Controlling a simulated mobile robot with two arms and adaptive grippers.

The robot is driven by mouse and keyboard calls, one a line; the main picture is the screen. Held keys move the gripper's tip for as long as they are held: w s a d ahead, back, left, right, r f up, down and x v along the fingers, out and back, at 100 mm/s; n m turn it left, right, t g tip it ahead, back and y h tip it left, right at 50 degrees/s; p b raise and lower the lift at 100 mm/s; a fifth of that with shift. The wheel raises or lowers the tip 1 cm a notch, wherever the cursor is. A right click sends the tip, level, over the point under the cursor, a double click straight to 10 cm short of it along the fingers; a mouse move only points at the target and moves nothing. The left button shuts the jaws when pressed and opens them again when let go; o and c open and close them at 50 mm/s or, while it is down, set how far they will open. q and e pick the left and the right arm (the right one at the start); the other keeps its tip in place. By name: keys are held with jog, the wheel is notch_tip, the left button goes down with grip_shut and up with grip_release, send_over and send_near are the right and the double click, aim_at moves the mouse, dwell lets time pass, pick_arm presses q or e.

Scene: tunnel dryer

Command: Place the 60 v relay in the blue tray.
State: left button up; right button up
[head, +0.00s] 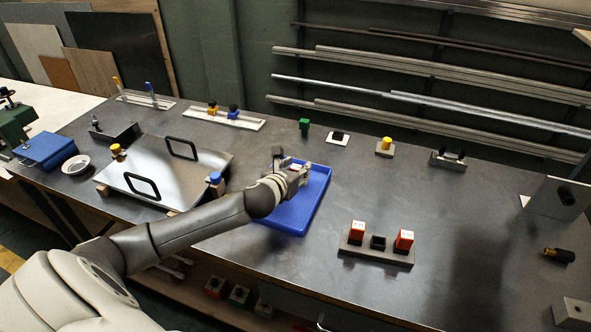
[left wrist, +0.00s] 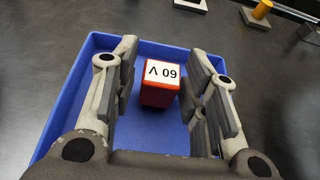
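The 60 V relay (left wrist: 161,92) is a red block with a white label, upright within the walls of the blue tray (left wrist: 75,92) in the left wrist view. My left gripper (left wrist: 160,85) is open, with its fingers on either side of the relay and gaps showing. Whether the relay's base rests on the tray floor is hard to tell. In the head view my left gripper (head: 290,168) is over the far part of the blue tray (head: 287,217) and mostly hides the relay. My right gripper is not in view.
A grey base (head: 352,250) with two red relays and an empty-looking black middle socket stands right of the tray. A metal plate with black handles (head: 165,175) lies to the left. Small fixtures line the bench's back.

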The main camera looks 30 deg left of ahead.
pick_arm(q)
jog(key=shift+r, duration=0.1)
jog(key=shift+s+r, duration=0.1)
jog(key=v, duration=1.1)
jog(key=shift+s+r, duration=0.15)
jog(key=shift+s, duration=0.25)
dwell(0.3)
